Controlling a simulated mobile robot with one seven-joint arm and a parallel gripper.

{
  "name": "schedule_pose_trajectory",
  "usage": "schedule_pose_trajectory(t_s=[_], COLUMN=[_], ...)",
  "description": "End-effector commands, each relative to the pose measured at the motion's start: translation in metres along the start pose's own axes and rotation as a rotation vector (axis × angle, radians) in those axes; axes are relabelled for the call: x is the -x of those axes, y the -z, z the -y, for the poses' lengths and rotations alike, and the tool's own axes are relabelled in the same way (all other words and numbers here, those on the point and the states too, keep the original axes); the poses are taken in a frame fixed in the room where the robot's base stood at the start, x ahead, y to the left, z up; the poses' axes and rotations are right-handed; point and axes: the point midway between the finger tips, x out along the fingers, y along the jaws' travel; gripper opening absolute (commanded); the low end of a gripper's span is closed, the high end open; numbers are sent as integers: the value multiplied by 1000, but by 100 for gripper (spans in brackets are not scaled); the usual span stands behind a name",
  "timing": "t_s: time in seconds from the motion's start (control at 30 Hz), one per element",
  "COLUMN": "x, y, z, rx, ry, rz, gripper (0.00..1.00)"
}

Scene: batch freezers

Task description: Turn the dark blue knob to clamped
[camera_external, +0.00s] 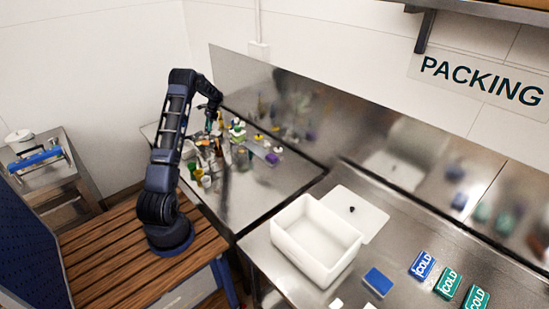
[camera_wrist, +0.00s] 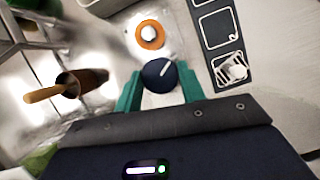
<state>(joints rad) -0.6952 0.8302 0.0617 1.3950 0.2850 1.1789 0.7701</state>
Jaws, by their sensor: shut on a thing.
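The dark blue knob (camera_wrist: 159,75) is round with a white pointer line and sits in the middle of the wrist view. My gripper (camera_wrist: 160,92) has its two green fingers on either side of it, shut on the knob. The pointer line slants toward the upper right. In the external view my arm reaches down over the cluttered far part of the steel counter, and my gripper (camera_external: 213,118) is small there; the knob cannot be made out.
An orange ring with a white centre (camera_wrist: 150,34) lies just beyond the knob. A dark panel with pale outlined squares (camera_wrist: 222,40) is at the right. A brown cup with a wooden handle (camera_wrist: 82,82) stands left. A white open bin (camera_external: 316,239) stands on the nearer counter.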

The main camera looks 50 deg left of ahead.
Motion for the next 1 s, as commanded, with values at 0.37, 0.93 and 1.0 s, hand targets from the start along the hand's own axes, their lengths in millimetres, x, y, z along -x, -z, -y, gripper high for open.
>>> schedule_pose_trajectory(t_s=[0.37, 0.93, 1.0], x=[1, 0, 0], y=[1, -1, -2], z=[3, 5, 5], rx=[331, 763, 796], ry=[-135, -316, -329], rz=[-2, -3, -3], gripper=[17, 17, 17])
